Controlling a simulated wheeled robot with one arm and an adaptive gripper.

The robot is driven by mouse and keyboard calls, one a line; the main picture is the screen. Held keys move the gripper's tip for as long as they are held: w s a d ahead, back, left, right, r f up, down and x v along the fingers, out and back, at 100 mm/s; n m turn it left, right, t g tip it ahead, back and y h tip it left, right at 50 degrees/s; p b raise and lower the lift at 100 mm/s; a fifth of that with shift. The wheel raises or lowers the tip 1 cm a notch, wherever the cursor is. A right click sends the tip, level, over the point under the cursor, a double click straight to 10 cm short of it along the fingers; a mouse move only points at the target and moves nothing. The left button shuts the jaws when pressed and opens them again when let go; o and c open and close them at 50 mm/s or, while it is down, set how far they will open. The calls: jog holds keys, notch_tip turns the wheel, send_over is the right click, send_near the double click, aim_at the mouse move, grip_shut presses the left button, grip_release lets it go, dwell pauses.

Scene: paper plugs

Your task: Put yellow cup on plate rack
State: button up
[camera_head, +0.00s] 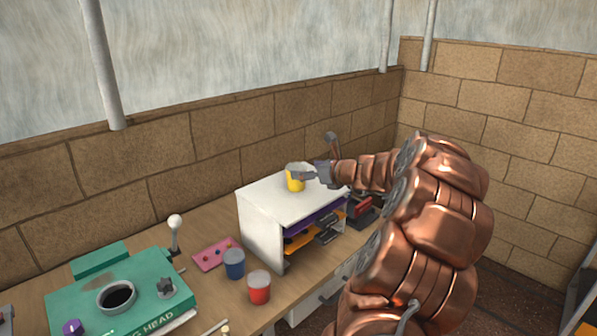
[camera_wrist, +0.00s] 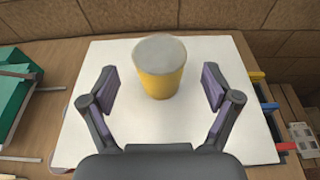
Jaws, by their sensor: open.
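The yellow cup (camera_head: 295,183), with a grey top, stands upright on the flat white top of a shelf unit (camera_head: 262,205). This unit, with several flat dark, purple and orange items in its open front, looks like the plate rack. In the wrist view the cup (camera_wrist: 160,80) is just ahead of and partly between the fingers, with clear gaps on both sides. My gripper (camera_wrist: 160,92) is open and empty, low over the white top (camera_wrist: 100,60). In the head view my gripper (camera_head: 312,173) is at the cup's right side and hides part of it.
A blue cup (camera_head: 234,265) and a red cup (camera_head: 259,290) stand on the wooden bench left of the unit. A pink plate with holes (camera_head: 215,254) and a green machine (camera_head: 120,290) lie further left. A brick wall (camera_head: 225,125) runs behind the bench.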

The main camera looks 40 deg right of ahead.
jog(key=v, duration=0.7)
jog(key=shift+b, duration=0.3)
jog(key=shift+a+r, duration=0.1)
jog(key=shift+r, duration=0.05)
